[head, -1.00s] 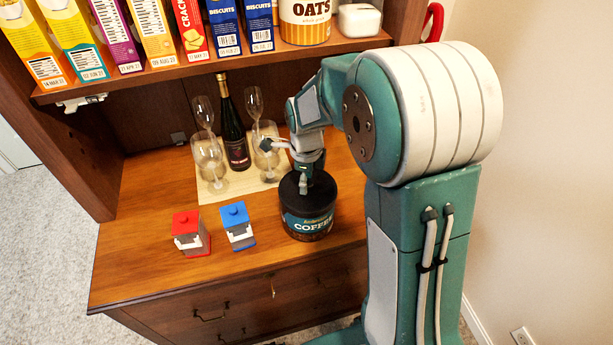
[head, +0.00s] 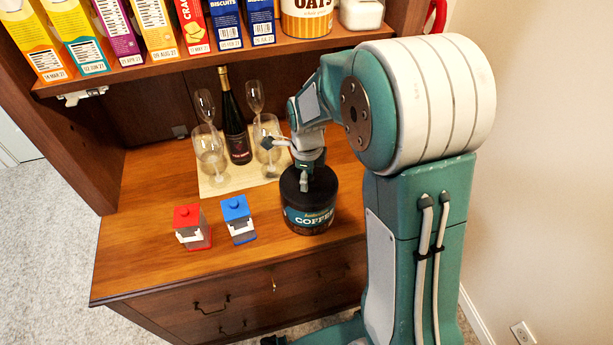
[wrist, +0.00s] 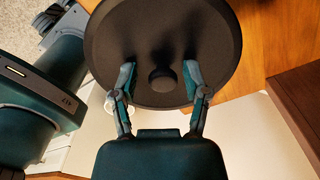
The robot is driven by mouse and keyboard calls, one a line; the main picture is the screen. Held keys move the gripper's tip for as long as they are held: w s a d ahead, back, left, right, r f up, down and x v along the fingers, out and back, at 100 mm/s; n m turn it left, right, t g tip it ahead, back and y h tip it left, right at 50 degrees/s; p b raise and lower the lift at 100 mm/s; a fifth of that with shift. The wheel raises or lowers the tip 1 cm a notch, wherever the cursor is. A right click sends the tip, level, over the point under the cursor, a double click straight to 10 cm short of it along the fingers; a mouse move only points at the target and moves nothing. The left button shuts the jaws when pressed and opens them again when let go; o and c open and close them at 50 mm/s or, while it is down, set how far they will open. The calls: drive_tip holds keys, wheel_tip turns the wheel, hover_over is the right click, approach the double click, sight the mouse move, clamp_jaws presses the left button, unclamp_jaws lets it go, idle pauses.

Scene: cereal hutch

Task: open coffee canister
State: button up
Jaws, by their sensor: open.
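The coffee canister (head: 309,216) stands upright on the wooden counter, with a dark lid (head: 322,181) on top. In the wrist view the round black lid (wrist: 163,25) fills the top middle, with a small round knob (wrist: 163,79) on it. My gripper (head: 304,187) is right over the lid in the head view. In the wrist view my gripper (wrist: 162,80) is open, with one finger on each side of the knob and a gap between each finger and the knob. I cannot tell whether the fingertips touch the lid.
A red-topped box (head: 190,228) and a blue-topped box (head: 238,220) stand left of the canister. Behind are a dark bottle (head: 234,128) and several stemmed glasses (head: 211,155) on a light mat (head: 213,189). A shelf (head: 180,66) with cereal boxes overhangs the counter.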

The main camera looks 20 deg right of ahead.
clamp_jaws()
drive_tip(key=shift+r, duration=0.1)
drive_tip(key=shift+r, duration=2.45)
